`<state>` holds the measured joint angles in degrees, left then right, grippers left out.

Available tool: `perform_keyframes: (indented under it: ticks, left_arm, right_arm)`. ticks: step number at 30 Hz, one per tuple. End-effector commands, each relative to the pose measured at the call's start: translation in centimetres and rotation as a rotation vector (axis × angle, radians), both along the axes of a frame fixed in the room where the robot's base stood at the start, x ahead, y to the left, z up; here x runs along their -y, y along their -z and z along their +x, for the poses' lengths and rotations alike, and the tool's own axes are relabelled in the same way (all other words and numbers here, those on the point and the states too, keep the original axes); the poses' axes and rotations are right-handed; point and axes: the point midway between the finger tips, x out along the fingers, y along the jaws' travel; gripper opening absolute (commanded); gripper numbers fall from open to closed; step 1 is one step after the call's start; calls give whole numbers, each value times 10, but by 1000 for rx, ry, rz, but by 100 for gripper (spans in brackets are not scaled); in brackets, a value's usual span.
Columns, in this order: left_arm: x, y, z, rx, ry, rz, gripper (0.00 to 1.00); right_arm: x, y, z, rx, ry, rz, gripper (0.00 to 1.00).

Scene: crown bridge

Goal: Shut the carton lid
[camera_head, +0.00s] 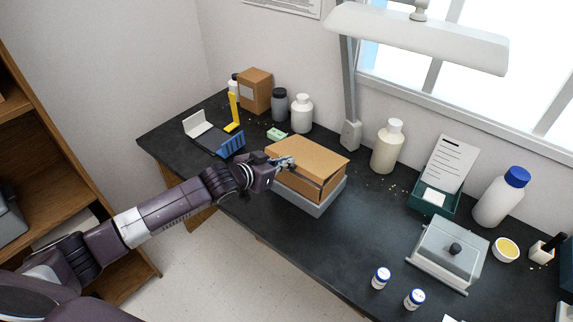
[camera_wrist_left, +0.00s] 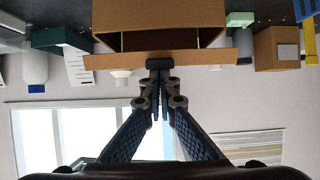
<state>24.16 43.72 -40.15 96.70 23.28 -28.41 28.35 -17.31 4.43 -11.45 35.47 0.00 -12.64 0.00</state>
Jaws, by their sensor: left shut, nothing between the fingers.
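The brown cardboard carton (camera_head: 301,188) stands on a grey tray (camera_head: 327,202) on the dark bench. Its lid (camera_head: 310,153) lies over the top but is slightly raised, with a dark gap beneath it. In the left wrist view, which is upside down, the carton (camera_wrist_left: 160,15) shows at the top and the lid edge (camera_wrist_left: 108,61) stands apart from it. My left gripper (camera_head: 288,161) is shut and empty at the left part of the lid. In the wrist view its fingertips (camera_wrist_left: 160,64) overlap the lid edge; I cannot tell whether they touch. My right gripper is not in view.
Left of the carton are a blue rack (camera_head: 231,144) and a yellow upright piece (camera_head: 233,111). Behind stand a small brown box (camera_head: 255,91), bottles (camera_head: 301,113) and a lamp post (camera_head: 350,90). A cream bottle (camera_head: 387,147) is to the right.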

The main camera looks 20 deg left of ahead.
Motion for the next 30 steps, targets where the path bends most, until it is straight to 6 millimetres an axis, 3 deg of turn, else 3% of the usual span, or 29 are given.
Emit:
perform_keyframes:
  ticks: [1,6,12,13,30]
  left_arm:
    - [0,12,-2,21,0,-10,0]
    - [-3,23,-7,94,1,-34,0]
    - [-5,54,-12,116,0,-40,0]
    - [-5,46,-11,121,2,-39,0]
    - [-5,33,-11,118,2,-39,0]
  right_arm:
    - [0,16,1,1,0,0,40]
    - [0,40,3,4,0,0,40]
    - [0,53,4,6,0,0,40]
    - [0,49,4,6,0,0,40]
    - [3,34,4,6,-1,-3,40]
